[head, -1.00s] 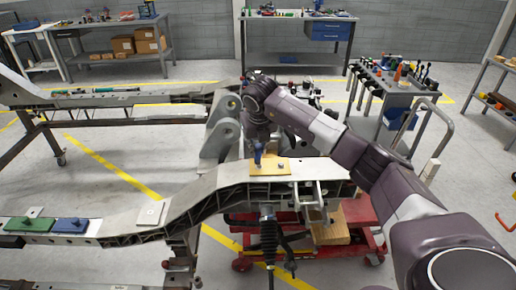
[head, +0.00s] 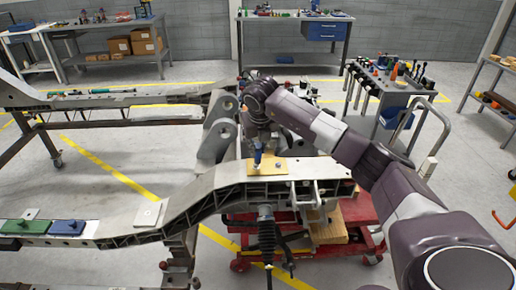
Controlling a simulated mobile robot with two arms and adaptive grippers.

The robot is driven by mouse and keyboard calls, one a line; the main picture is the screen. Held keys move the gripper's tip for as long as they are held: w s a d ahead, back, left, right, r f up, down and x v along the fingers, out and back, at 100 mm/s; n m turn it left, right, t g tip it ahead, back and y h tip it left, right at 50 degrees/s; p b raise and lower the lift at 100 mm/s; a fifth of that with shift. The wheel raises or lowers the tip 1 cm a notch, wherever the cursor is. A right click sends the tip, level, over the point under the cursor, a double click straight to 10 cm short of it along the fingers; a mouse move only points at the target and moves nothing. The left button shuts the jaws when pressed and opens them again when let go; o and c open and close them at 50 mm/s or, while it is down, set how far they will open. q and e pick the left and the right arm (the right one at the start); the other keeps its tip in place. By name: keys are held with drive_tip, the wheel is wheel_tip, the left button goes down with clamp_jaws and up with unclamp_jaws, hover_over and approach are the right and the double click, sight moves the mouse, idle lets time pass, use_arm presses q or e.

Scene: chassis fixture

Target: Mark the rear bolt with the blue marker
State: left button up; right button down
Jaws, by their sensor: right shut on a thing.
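My right gripper (head: 259,146) points down over the yellow plate (head: 284,173) on the chassis rail. It is shut on the blue marker (head: 257,158), which is held roughly upright, its lower end at the plate's left part. I cannot tell whether the tip touches anything. A small bolt (head: 278,165) shows on the plate just right of the marker. A grey plate (head: 148,214) with a small bolt-like bump lies further left on the rail. I cannot tell from the picture which bolt is the rear one. My left gripper is out of view.
The chassis rail (head: 190,208) runs left, bearing a blue plate (head: 68,227) and a green plate (head: 27,226). A red cart (head: 350,233) stands under the rail's right end. A tool cart (head: 392,95) and workbenches stand behind. A grey upright bracket (head: 217,140) rises beside my gripper.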

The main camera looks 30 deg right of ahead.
drive_tip(key=shift+w+a+f, duration=0.1)
drive_tip(key=shift+w+a, duration=0.1)
drive_tip(key=shift+a, duration=0.25)
idle(0.5)
drive_tip(key=shift+w+r+p, duration=0.1)
drive_tip(key=shift+r+p, duration=0.45)
drive_tip(key=shift+r, duration=0.4)
drive_tip(key=shift+r+p, duration=1.2)
drive_tip(key=shift+r, duration=0.9)
drive_tip(key=shift+f, duration=0.1)
